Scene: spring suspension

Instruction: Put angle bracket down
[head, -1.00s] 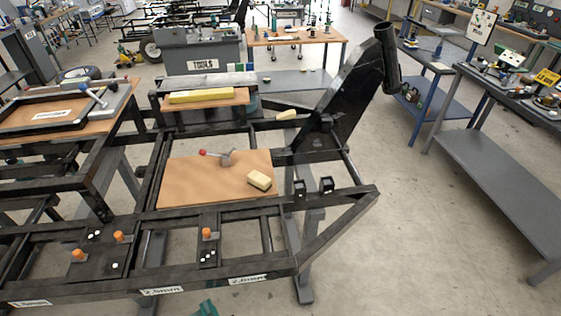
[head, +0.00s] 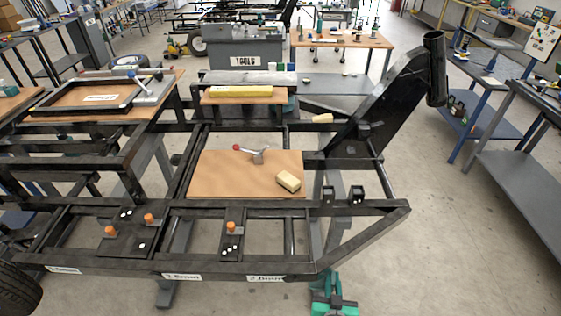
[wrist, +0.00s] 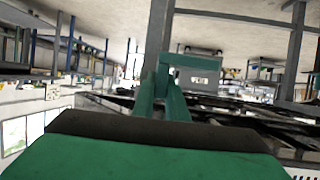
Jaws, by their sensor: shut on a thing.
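My gripper (head: 331,280) is green and black, low in the head view, just in front of the right end of the black frame's front rail (head: 215,267). In the wrist view its green fingers (wrist: 163,85) come together on a thing at their tips. A thin green bent piece (wrist: 197,61) shows there and seems to be the angle bracket. Its outline against the fingers is hard to tell. In the head view the held thing cannot be told apart from the gripper.
A brown board (head: 225,175) on the frame carries a red-knobbed lever (head: 257,156) and a pale yellow block (head: 288,181). Two small black brackets (head: 328,193) stand on the rail to its right. Orange-topped pins (head: 148,219) stand on plates. Open floor (head: 450,230) lies right.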

